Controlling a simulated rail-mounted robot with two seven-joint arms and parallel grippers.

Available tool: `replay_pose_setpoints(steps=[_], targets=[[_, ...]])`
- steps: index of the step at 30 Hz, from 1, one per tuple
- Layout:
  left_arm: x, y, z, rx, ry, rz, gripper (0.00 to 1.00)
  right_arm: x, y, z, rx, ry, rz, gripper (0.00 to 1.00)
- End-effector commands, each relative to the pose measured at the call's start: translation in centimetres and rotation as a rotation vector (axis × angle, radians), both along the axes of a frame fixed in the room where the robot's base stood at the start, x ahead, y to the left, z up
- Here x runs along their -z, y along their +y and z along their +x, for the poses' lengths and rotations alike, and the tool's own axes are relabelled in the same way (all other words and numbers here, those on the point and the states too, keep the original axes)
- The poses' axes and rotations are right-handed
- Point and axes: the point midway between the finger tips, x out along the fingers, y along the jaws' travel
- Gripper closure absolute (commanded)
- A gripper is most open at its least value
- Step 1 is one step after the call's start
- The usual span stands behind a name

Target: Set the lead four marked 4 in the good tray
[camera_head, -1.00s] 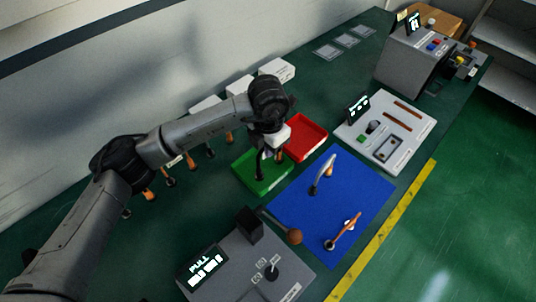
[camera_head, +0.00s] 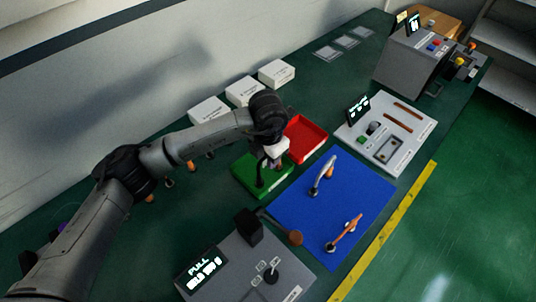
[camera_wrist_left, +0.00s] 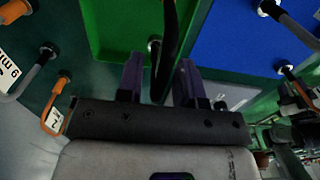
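My left gripper (camera_wrist_left: 160,72) is over the green tray (camera_wrist_left: 108,30); in the head view it hangs just above this tray (camera_head: 284,184). Its two purple fingers stand apart. A black lead (camera_wrist_left: 168,40) passes between them, with clear gaps on both sides. The same dark lead shows in the head view (camera_head: 260,174), upright or leaning in the green tray. No mark 4 can be read on it. A grey lead with a white tag (camera_wrist_left: 8,72) and an orange lead with a tag (camera_wrist_left: 50,118) lie beside the tray. My right gripper is out of view.
A red tray (camera_head: 322,148) adjoins the green one. A blue mat (camera_head: 345,205) holds a grey lead (camera_head: 325,174) and an orange lead (camera_head: 345,233). A pull tester (camera_head: 240,276) stands in front, white boxes (camera_head: 243,91) by the wall, and a white-topped fixture (camera_head: 415,125) behind.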

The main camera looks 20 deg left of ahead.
Motion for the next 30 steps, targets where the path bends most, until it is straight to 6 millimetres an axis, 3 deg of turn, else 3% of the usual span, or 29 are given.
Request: replay_pose_setpoints(steps=[11, 24, 30], targets=[[-0.8, 0.0, 0.0, 0.000, -0.002, -0.001, 0.64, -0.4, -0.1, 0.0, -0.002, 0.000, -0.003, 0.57], [-8.5, 0.0, 0.1, 0.000, -0.003, 0.000, 0.64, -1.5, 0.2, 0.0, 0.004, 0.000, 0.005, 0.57], [-11.1, 0.0, 0.1, -0.001, -0.002, 0.000, 0.64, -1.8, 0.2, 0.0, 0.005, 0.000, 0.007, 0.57]])
